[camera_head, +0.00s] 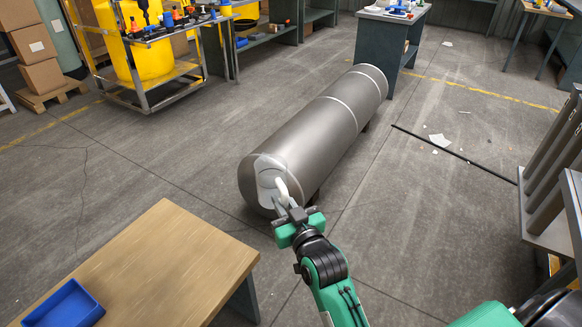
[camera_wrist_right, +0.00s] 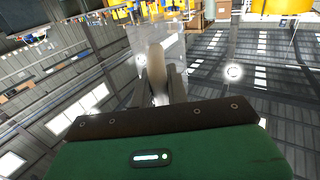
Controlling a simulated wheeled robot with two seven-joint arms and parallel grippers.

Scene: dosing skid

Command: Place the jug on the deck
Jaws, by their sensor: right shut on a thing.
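The jug (camera_head: 268,172) is a clear, pale vessel with a white handle. My right gripper (camera_head: 288,205) is shut on its handle and holds it up in front of a large grey metal cylinder. In the right wrist view the pale handle (camera_wrist_right: 157,62) stands between the fingers (camera_wrist_right: 158,88); the jug's clear body is hard to make out there. I cannot tell for sure which surface is the deck; a metal-framed skid (camera_head: 160,80) with a yellow tank stands at the back left. My left gripper is not in view.
The grey cylinder (camera_head: 325,125) lies on the floor behind the jug. A wooden table (camera_head: 165,265) with a blue tray (camera_head: 65,306) is at the front left. A rack of grey pipes (camera_head: 550,190) stands at the right. A black rod (camera_head: 455,153) lies on the floor.

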